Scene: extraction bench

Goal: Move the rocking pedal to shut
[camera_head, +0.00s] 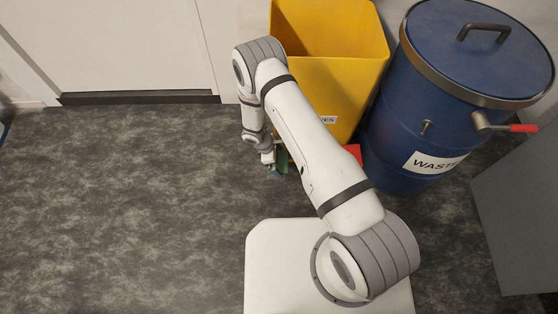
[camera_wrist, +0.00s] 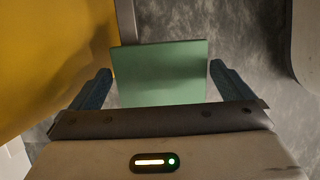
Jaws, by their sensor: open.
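A flat green pedal plate (camera_wrist: 162,73) shows in the wrist view, between my gripper's two dark blue fingers. A sliver of green (camera_head: 283,160) shows at the foot of the yellow bin in the head view. A red piece (camera_head: 354,152) shows past the other side of my arm, by the bin's base; my arm hides what lies between them. My gripper (camera_wrist: 160,80) is open, one finger on each side of the green plate. It also shows small and low in the head view (camera_head: 274,171). I cannot tell whether it touches the plate.
The yellow bin (camera_head: 345,82) has an open top and a partly hidden label. A blue waste drum (camera_head: 400,125) with a lid (camera_head: 465,55) and a red-handled lever (camera_head: 522,128) stands right of it. The floor (camera_head: 120,200) at left is clear.

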